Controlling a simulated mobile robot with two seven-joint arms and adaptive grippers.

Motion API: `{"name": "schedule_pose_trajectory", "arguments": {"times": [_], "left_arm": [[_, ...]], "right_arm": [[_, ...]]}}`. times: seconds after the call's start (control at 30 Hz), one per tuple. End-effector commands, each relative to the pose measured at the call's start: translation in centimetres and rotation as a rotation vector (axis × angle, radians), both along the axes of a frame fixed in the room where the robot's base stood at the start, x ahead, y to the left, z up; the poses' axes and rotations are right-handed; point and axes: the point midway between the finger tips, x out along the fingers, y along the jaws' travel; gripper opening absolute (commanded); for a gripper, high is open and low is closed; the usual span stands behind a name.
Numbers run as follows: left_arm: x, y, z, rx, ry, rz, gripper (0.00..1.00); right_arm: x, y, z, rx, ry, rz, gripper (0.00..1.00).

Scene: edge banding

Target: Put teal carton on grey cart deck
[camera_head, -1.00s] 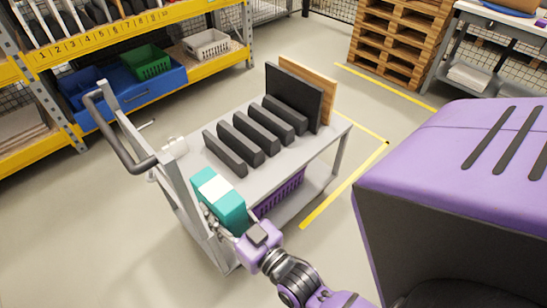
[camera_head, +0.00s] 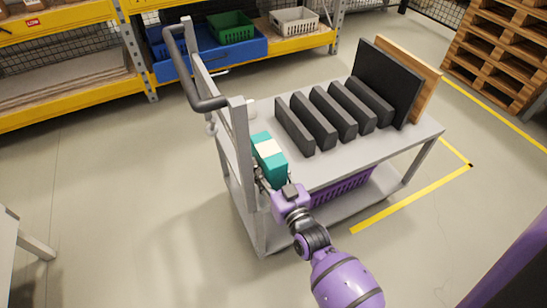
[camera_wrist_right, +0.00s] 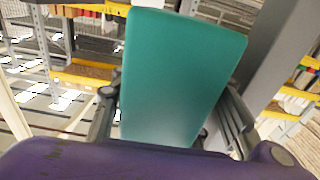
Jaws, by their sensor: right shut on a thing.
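The teal carton (camera_head: 269,157) with a white band shows at the left end of the grey cart deck (camera_head: 309,173), beside the cart's handle post. My right gripper (camera_head: 268,183) is at its near side and shut on it. In the right wrist view the teal carton (camera_wrist_right: 178,75) fills the middle, with the fingers of my right gripper (camera_wrist_right: 165,125) on both sides of it. I cannot tell whether the carton touches the deck. My left gripper is in no view.
Several dark upright slats (camera_head: 333,112) stand on the deck, with a black panel (camera_head: 388,82) and a wooden board (camera_head: 424,84) at its far right. A purple basket (camera_head: 342,188) sits on the lower shelf. Yellow shelving (camera_head: 85,98) stands behind.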

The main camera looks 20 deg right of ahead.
Motion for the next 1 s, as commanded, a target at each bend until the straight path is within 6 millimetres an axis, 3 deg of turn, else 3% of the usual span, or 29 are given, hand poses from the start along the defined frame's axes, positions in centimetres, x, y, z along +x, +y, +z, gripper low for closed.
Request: {"name": "schedule_pose_trajectory", "arguments": {"times": [0.03,0.2,0.47,0.7,1.0], "left_arm": [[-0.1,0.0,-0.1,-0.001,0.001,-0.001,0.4],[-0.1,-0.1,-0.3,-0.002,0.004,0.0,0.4],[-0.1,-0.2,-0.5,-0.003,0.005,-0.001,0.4],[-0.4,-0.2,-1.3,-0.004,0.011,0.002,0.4],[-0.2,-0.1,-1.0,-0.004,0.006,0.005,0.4]], "right_arm": [[1.6,0.1,0.2,0.0,-0.005,0.0,0.06],[5.1,0.2,0.1,0.0,-0.002,0.0,0.06],[7.6,0.2,0.1,-0.001,-0.002,0.0,0.06],[7.6,0.2,-3.4,-0.002,0.002,0.0,0.06],[7.5,0.2,-3.5,-0.001,-0.001,0.0,0.06]]}}
